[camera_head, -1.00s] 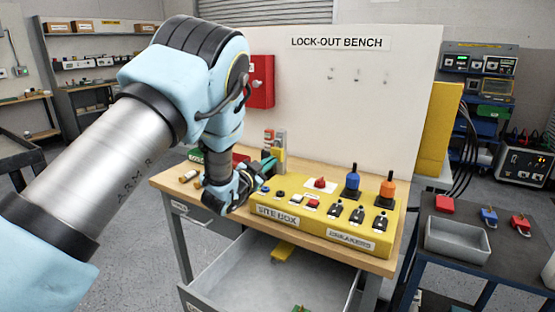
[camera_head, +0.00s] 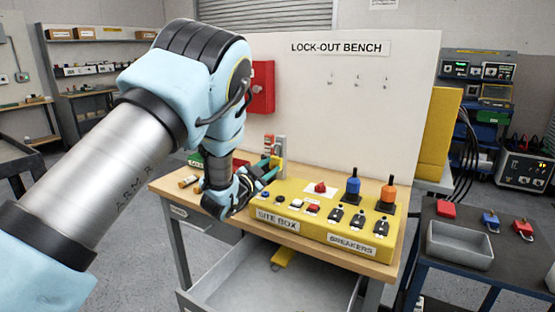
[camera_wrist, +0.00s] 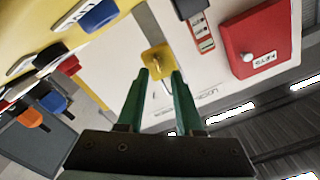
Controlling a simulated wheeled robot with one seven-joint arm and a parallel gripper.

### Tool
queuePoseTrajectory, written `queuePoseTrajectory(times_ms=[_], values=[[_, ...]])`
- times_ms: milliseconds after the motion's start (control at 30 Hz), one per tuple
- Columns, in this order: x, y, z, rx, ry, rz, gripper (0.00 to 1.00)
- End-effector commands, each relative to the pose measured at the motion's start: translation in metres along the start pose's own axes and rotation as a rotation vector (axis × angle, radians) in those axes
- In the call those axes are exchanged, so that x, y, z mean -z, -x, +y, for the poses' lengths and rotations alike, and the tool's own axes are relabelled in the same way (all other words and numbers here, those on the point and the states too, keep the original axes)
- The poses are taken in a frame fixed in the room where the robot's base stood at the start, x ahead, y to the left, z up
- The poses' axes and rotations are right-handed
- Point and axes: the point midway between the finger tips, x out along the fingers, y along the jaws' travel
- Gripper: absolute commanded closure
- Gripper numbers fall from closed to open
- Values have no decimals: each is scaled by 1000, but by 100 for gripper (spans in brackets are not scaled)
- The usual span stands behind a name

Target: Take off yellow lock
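The yellow lock (camera_wrist: 156,60) is a small square padlock in front of a grey post, just ahead of my fingertips in the wrist view. Its metal shackle shows on the side toward my gripper (camera_wrist: 160,75). My two green fingers are spread apart, one on each side of the shackle, with the lock body at their tips. I cannot tell whether they touch it. In the head view my gripper (camera_head: 268,172) is at the back left of the yellow site box (camera_head: 325,218), low beside the grey post (camera_head: 281,146). The lock is mostly hidden there.
A red key box (camera_head: 262,85) is on the white board behind. The site box carries buttons and breakers with blue (camera_head: 353,184) and orange (camera_head: 388,190) handles. An open drawer (camera_head: 270,295) is below the bench. A side table at right holds a grey tray (camera_head: 460,245) and padlocks.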

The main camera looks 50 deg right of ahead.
Motion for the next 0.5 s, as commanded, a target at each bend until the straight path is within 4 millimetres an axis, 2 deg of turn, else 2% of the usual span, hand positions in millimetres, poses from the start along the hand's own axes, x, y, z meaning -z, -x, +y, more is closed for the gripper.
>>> queuePoseTrajectory(times_ms=[500], values=[[0, 27, 0, 0, 1, -1, 65]])
